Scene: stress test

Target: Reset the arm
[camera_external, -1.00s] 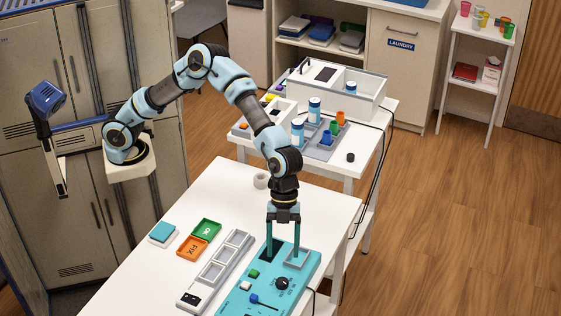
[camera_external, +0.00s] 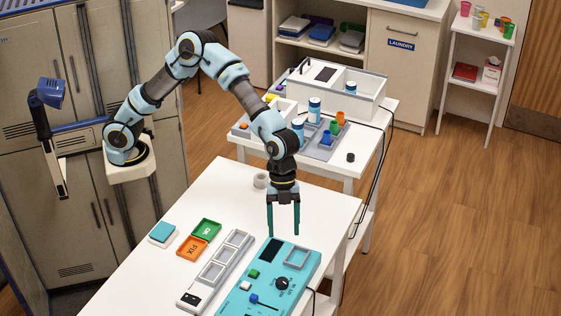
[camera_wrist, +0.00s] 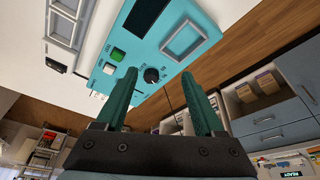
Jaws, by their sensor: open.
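My gripper (camera_external: 283,233) is open and empty, pointing down above the far end of the teal control panel (camera_external: 262,276). Its two green fingers are apart and show nothing between them. In the wrist view my gripper (camera_wrist: 165,95) has its fingers spread in front of the panel (camera_wrist: 150,52). The panel carries a black knob (camera_external: 282,284), a green button (camera_external: 254,274), a white button, a blue lever (camera_external: 255,298), a dark window (camera_external: 270,249) and a grey square frame (camera_external: 297,257).
On the white table (camera_external: 190,275) lie a grey three-compartment tray (camera_external: 217,268), a green tray (camera_external: 205,230), an orange tray (camera_external: 191,248), a teal-topped block (camera_external: 162,232) and a grey ring (camera_external: 261,181). A second table behind holds bottles (camera_external: 314,109) and a white bin (camera_external: 368,92).

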